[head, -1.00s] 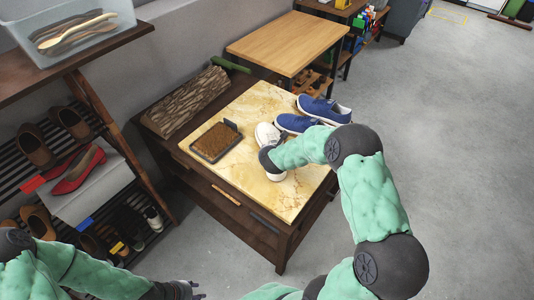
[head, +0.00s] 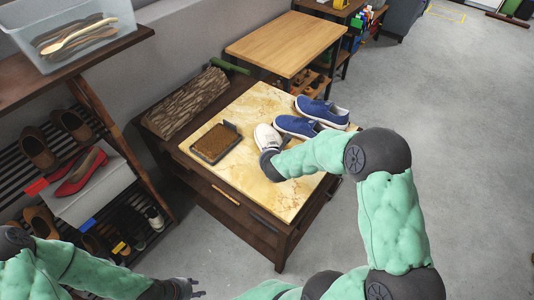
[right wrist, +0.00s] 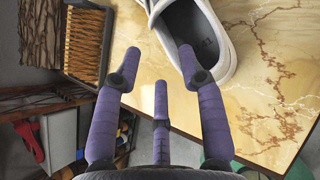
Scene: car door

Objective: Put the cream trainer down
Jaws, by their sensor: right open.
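The cream trainer (head: 265,136) rests on the marble-patterned top (head: 235,179) of a dark wooden cabinet, left of two blue trainers. In the right wrist view the cream trainer (right wrist: 226,40) shows its grey inside and pale rim at the top. My right gripper (right wrist: 157,70) is open, its purple fingers spread. One finger overlaps the trainer's opening in the picture; I cannot tell whether it touches. In the head view my right arm hides part of the trainer. My left gripper (head: 188,288) is low at the bottom edge, away from the cabinet; its finger state is unclear.
Blue trainers (head: 322,111) and (head: 297,127) sit close to the right. A brown-bristled brush (head: 214,143) lies on the left of the top, with a log (head: 188,102) behind. A shoe rack (head: 72,170) stands at the left. The top's front part is clear.

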